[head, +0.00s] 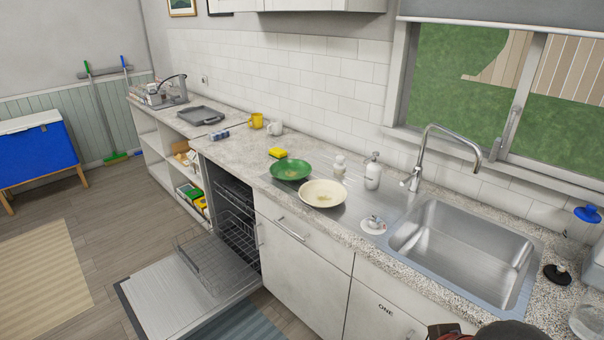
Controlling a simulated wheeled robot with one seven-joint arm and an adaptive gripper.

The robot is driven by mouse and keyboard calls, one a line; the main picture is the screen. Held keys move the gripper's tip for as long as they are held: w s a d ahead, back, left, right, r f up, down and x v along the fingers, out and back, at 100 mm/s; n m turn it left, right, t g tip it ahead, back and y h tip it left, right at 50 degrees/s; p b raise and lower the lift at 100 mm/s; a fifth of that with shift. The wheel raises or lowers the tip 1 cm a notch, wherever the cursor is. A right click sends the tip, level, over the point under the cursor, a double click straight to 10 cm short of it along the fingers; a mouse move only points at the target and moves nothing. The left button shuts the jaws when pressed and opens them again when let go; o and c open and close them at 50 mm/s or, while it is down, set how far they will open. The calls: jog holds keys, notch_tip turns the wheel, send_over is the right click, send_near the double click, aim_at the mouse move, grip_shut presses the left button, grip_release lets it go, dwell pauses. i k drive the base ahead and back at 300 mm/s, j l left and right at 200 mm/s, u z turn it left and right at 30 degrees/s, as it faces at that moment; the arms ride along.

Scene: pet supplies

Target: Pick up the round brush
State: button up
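A small round black thing with a raised knob (557,274) lies on the counter to the right of the sink. It may be the round brush, but it is too small to be sure. A blue-topped round thing (587,213) sits at the far right, behind the sink's corner; I cannot tell what it is. The fingers of my gripper are not in view; only a dark and red part, probably of my arm, shows at the bottom edge.
The steel sink (465,245) and its tall tap (440,150) are beside these things. A cream plate (323,194), a green bowl (291,170) and a soap dispenser (373,172) stand to the left. The dishwasher door (175,295) hangs open. A clear container (588,320) is at lower right.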

aim_at(340, 168)
jog(key=i+j+z, duration=0.3)
jog(key=i+j, duration=0.25)
jog(key=i+j+z, duration=0.1)
jog(key=i+j, duration=0.2)
jog(key=i+j+z, duration=0.15)
jog(key=i+j, duration=0.15)
jog(key=i+j+z, duration=0.15)
jog(key=j, duration=0.3)
jog(key=i+j+z, duration=0.15)
jog(key=i+j, duration=0.2)
jog(key=i+j+z, duration=0.15)
jog(key=j, duration=0.3)
jog(key=i+j+z, duration=0.15)
jog(key=j, duration=0.3)
jog(key=i, duration=0.1)
